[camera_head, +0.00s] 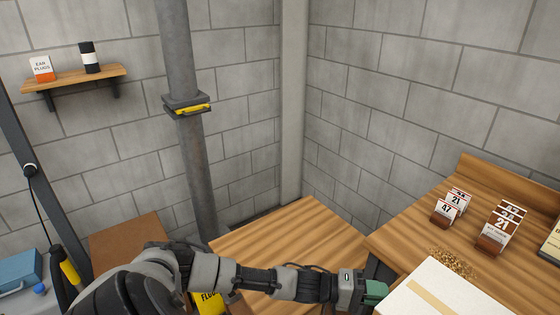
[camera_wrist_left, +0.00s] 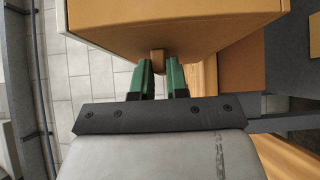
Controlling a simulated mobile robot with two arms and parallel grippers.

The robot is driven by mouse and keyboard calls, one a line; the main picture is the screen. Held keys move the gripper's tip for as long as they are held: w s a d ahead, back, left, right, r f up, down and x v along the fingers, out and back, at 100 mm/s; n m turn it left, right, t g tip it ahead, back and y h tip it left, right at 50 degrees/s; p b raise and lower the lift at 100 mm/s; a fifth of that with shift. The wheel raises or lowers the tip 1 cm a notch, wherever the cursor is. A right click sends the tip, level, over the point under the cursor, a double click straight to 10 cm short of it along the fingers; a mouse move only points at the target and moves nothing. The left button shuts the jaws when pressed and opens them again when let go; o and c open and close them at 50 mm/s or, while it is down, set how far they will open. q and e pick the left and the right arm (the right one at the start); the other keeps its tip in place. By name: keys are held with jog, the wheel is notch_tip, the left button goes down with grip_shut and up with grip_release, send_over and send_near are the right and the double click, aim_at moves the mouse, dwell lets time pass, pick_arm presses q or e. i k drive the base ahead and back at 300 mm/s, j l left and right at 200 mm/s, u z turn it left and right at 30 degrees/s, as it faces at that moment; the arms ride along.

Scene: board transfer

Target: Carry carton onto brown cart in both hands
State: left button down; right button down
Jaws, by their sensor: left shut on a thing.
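The carton (camera_head: 450,292), pale on top with a tan tape strip, shows partly at the bottom right of the head view, by the right-hand wooden bench. In the left wrist view its tan side (camera_wrist_left: 200,30) fills the top, with a small brown tab. My left gripper (camera_head: 374,290) reaches the carton's left side; its green fingers (camera_wrist_left: 160,70) are shut on the tab. A flat brown surface (camera_head: 130,236), perhaps the brown cart, shows at the left behind my left arm; its lower part is hidden. My right gripper is not in view.
A striped wooden top (camera_head: 285,235) stands clear in the middle. The wooden bench (camera_head: 400,235) at the right holds number cards (camera_head: 447,210) and scattered grains (camera_head: 452,262). A grey pipe (camera_head: 186,130) rises behind. A blue box (camera_head: 18,272) is at the far left.

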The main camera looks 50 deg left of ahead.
aim_at(274, 260)
jog(key=j, duration=0.6)
jog(key=k+j, duration=0.15)
jog(key=j, duration=1)
jog(key=i+j, duration=0.1)
jog(key=j, duration=0.55)
jog(key=i+j, duration=0.1)
jog(key=j, duration=0.5)
